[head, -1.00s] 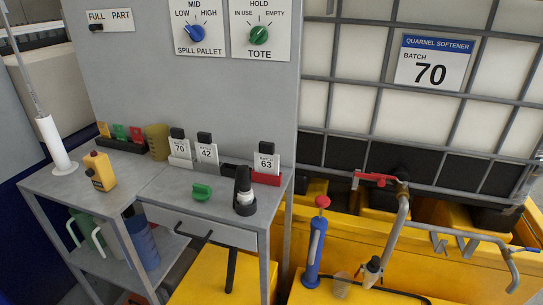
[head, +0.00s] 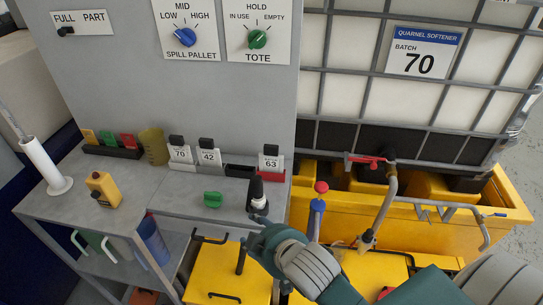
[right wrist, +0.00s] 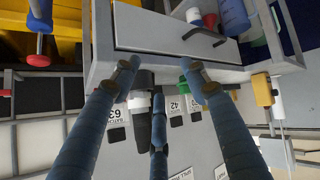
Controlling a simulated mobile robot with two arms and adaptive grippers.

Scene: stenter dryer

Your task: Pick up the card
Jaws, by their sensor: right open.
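Three white numbered cards with black clips at the top stand along the back of the grey bench: card 70 (head: 180,155), card 42 (head: 208,158), and card 63 (head: 271,164) in a red holder. My right gripper (head: 254,234) is in front of the bench's front edge, below and short of the cards. In the right wrist view its fingers (right wrist: 162,72) are spread with nothing between them. There, card 63 (right wrist: 115,112) and card 42 (right wrist: 173,106) appear upside down beyond the fingers. My left gripper is not in view.
A black upright tool (head: 257,193) and a green knob-like piece (head: 213,199) stand on the bench before the cards. The drawer handle (head: 210,239) juts out below. A blue red-topped pump (head: 317,212) stands at right.

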